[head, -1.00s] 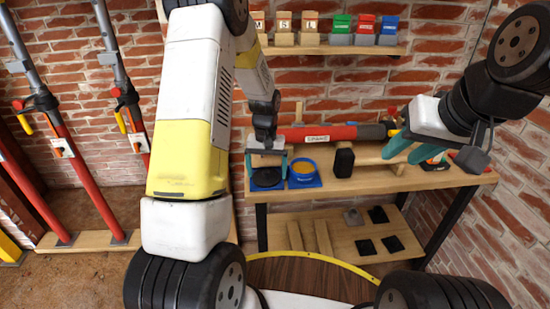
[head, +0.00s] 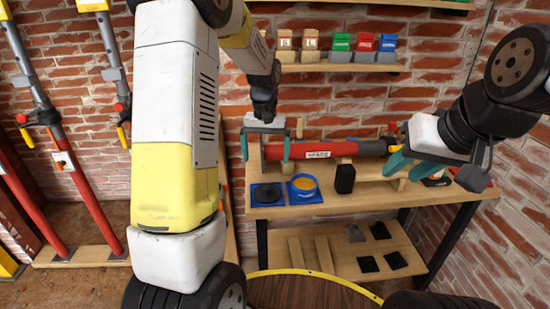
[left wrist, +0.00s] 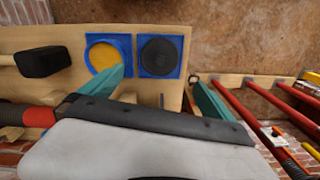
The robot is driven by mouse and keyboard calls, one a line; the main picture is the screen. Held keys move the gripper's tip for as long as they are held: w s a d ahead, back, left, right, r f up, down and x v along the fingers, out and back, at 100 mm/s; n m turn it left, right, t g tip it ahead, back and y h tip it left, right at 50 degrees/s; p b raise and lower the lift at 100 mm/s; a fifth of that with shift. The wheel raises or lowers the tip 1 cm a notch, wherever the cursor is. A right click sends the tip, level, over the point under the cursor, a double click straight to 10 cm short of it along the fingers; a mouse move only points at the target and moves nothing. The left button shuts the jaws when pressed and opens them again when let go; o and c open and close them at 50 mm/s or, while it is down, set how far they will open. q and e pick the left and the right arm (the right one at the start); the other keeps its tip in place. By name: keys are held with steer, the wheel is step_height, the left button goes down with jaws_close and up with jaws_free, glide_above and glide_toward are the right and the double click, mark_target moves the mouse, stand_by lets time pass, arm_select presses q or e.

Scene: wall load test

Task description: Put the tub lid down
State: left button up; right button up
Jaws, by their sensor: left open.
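The tub lid, a dark round disc (head: 267,194), lies flat on a blue square pad at the left end of the bench. It also shows in the left wrist view (left wrist: 160,55). The blue tub with yellow contents (head: 303,186) stands just right of it and shows in the left wrist view (left wrist: 102,55). My left gripper (head: 266,158) is open and empty, above and behind the lid, apart from it. Its teal fingers are spread wide in the left wrist view. My right gripper (head: 407,168) has its teal fingers apart, near the right end of the red tube.
A red tube (head: 325,149) lies along the back of the wooden bench (head: 370,202), close to my left gripper. Red poles stand at the left.

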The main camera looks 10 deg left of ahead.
arm_select(q)
steer(key=s+d+r+t+h, duration=0.1)
steer(key=s+r+t, duration=0.2)
steer(key=s+r, duration=0.5)
steer(key=s+d+r+m+t+h, duration=0.1)
steer(key=s+r+t, duration=0.2)
steer(key=s+r, duration=0.4)
steer(key=s, duration=0.9)
steer(key=shift+s+r+m, duration=0.15)
steer(key=shift+r+m, duration=0.15)
steer(key=shift+r, duration=0.1)
